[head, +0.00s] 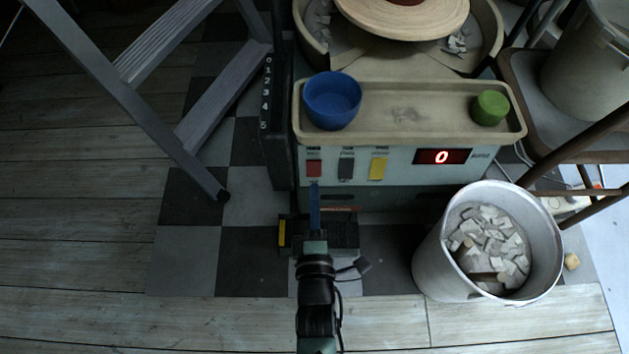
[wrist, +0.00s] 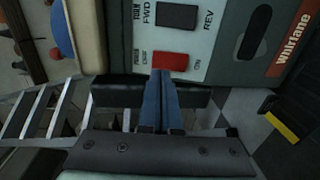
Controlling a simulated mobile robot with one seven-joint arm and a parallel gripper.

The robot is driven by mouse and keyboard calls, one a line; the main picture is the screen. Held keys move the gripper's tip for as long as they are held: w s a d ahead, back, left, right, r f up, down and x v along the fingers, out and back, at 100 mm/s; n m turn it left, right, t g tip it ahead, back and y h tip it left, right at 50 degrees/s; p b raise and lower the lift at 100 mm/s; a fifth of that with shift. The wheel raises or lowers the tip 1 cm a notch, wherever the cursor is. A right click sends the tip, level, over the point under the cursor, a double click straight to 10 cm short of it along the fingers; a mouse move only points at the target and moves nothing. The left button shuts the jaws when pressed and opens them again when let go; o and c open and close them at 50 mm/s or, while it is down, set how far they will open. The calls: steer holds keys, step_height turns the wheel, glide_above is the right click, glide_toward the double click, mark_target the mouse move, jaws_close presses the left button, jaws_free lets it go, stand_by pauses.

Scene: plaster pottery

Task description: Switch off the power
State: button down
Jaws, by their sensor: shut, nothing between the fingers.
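The pottery wheel's control panel (head: 400,160) carries a red power switch (head: 314,168), a black switch (head: 346,169) and a yellow switch (head: 377,169). The red switch also shows in the wrist view (wrist: 170,61), with ON lettering at one end. My gripper (head: 315,186) is shut and empty, its blue fingers together. In the wrist view the fingertips (wrist: 161,72) are at the lower edge of the red switch, near its left end. I cannot tell whether they touch it. A red display (head: 442,157) on the panel shows 0.
A blue bowl (head: 332,101) and a green cup (head: 490,108) stand on the ledge above the panel. A bucket of scraps (head: 487,250) stands right of my arm. A ladder (head: 130,100) is at left. A black pedal (head: 343,234) lies on the floor below.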

mark_target(314, 165)
steer(key=w, duration=0.1)
steer(key=w+b, duration=0.1)
steer(key=w, duration=0.1)
steer(key=w+b, duration=0.1)
steer(key=shift+w+f, duration=0.2)
steer(key=shift+f, duration=0.1)
steer(key=shift+w, duration=0.15)
steer(key=shift+r, duration=0.2)
steer(key=shift+w+r+p, duration=0.15)
steer(key=shift+p, duration=0.5)
steer(key=shift+f, duration=0.25)
steer(key=shift+r, duration=0.1)
